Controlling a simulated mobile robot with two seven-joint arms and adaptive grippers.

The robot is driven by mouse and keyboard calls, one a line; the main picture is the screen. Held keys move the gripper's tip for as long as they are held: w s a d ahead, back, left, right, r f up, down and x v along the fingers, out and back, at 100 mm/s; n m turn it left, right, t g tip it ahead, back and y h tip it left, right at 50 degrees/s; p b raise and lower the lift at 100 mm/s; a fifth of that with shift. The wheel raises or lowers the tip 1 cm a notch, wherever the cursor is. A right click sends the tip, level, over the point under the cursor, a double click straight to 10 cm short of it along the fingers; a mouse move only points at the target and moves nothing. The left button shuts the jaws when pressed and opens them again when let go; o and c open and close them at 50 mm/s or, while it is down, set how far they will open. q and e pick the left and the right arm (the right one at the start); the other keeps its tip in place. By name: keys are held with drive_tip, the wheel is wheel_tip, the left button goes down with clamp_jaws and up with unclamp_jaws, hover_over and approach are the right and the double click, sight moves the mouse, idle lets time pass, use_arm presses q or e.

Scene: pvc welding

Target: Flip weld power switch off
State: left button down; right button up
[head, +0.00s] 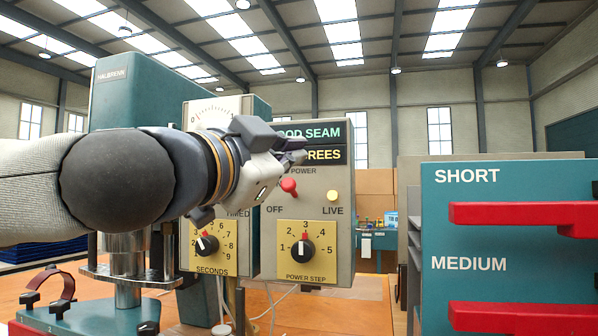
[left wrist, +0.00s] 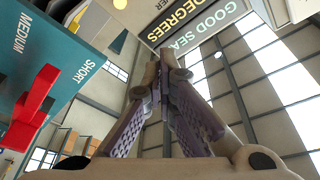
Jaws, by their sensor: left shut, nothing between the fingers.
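The weld power switch (head: 289,186) is a red lever on the beige control panel (head: 344,270), under the partly hidden word POWER. Its red knob is above the words OFF and LIVE, nearer OFF. My left gripper (head: 298,150) is shut and empty, in front of the panel's upper left, with its fingertips above the lever in the head view. It hides part of the GOOD SEAM and DEGREES labels. In the left wrist view the two fingers (left wrist: 160,75) meet at their tips, and the lever cannot be made out. Whether the fingers touch the panel cannot be told.
A yellow lamp (head: 333,196) is above LIVE. The power step dial (head: 296,248) and seconds dial (head: 205,245) are below. A teal rack (head: 510,270) with red holders (head: 520,213) stands at the right.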

use_arm(q)
drive_tip(key=r, duration=0.1)
hover_over(291, 191)
drive_tip(key=s+d, duration=0.4)
drive_tip(key=a+f, duration=0.1)
drive_tip(key=w+a+f, duration=0.1)
drive_tip(key=shift+w+a+f+b, duration=0.15)
drive_tip(key=shift+a+f+b, duration=0.2)
drive_tip(key=shift+a+b, duration=0.05)
use_arm(e)
drive_tip(key=shift+s+f, duration=0.35)
drive_tip(key=shift+f, duration=0.15)
use_arm(q)
drive_tip(key=shift+a, duration=0.1)
